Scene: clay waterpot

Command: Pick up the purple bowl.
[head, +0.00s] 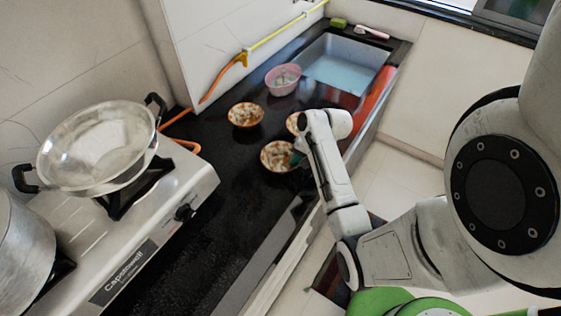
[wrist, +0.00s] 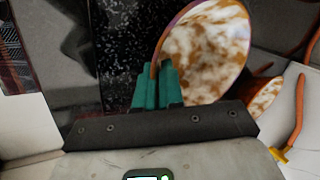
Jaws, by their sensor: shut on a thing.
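My gripper (wrist: 158,82) has teal fingers shut on the rim of a bowl (wrist: 208,50) with a mottled white and brown inside. The rim shows purple and orange tones in the wrist view. In the head view this bowl (head: 277,157) looks orange-rimmed, with my gripper (head: 297,158) at its right side, partly hidden by my arm. I cannot tell whether it is clear of the black counter. A pink-purple bowl (head: 283,80) stands apart near the sink, away from my gripper.
Another mottled bowl (head: 245,115) stands on the black counter (head: 225,190); one more (head: 292,122) is partly behind my arm. The sink (head: 340,66) is at the back. A stove (head: 155,205) with a wok (head: 97,148) is at the left. The counter's front middle is clear.

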